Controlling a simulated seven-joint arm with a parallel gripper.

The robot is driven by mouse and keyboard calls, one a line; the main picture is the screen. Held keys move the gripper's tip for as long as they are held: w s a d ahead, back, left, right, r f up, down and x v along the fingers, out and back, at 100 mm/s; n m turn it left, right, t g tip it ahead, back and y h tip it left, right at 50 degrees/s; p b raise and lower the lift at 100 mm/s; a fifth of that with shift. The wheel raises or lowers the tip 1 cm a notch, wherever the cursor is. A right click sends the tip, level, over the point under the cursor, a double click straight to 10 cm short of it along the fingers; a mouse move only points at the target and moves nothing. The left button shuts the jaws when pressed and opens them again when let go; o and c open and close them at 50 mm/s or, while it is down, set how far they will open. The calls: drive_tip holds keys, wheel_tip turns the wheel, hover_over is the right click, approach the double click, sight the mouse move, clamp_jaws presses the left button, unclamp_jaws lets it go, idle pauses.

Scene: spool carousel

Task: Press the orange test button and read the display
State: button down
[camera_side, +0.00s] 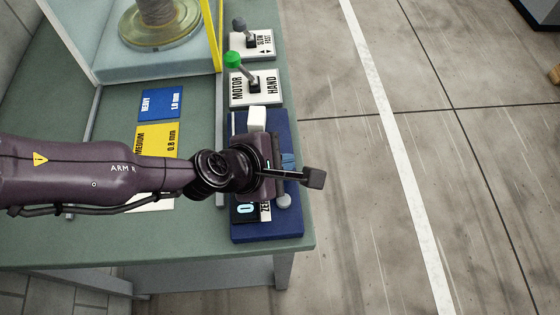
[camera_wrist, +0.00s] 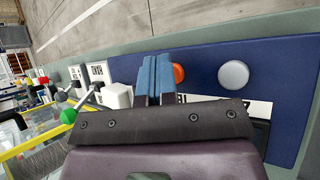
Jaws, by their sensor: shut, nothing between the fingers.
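The orange test button (camera_wrist: 179,73) shows in the wrist view just right of my fingers, partly covered by them; in the side view it is hidden by my gripper. My gripper (camera_wrist: 155,76) is shut and empty, its blue fingertips side by side over the blue panel (camera_wrist: 205,57). They also show in the side view (camera_side: 288,162), above the panel (camera_side: 268,229). I cannot tell whether they touch the button or the panel. The display (camera_side: 245,210) is at the panel's near left, partly covered by my gripper, and shows a lit "0".
A white block (camera_side: 257,118) stands at the panel's far end. Behind are a green-knobbed lever (camera_side: 233,60) and a grey-knobbed lever (camera_side: 240,24). Blue (camera_side: 161,104) and yellow (camera_side: 158,139) cards lie left.

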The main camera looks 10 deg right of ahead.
drive_tip(key=shift+r, duration=0.9)
drive_tip(key=shift+r, duration=2.55)
